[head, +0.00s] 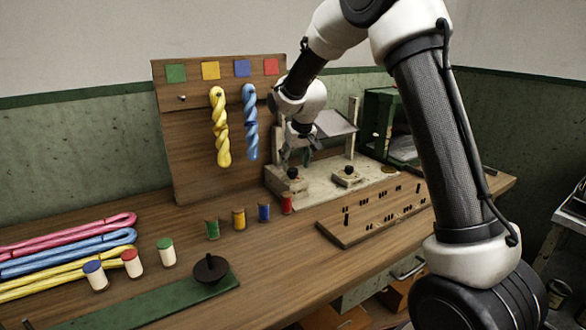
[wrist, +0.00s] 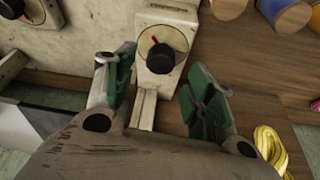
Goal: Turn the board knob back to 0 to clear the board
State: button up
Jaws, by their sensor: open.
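A black knob (wrist: 160,58) with a red pointer sits on a round dial on a pale box in the wrist view. In the head view this seems to be the left knob (head: 292,172) on the pale stand, just below my gripper (head: 297,155). My gripper also shows in the wrist view (wrist: 160,85). It is open, its green-padded fingers apart, with the knob beyond and between them, apparently untouched. The red pointer leans up and left from the knob; the dial marks and label are too small to read. A second knob (head: 347,171) stands to the right on the stand (head: 318,188).
An upright wooden panel (head: 185,140) with hanging yellow (head: 220,130) and blue skeins (head: 250,125) stands left of my gripper. Several spools, including a red one (head: 286,203), stand in front. A peg board (head: 345,232) lies at right. Open tabletop lies at front centre.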

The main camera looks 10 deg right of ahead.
aim_at(293, 169)
jog(key=shift+x, duration=1.85)
jog(key=shift+c, duration=0.4)
jog(key=c, duration=0.9)
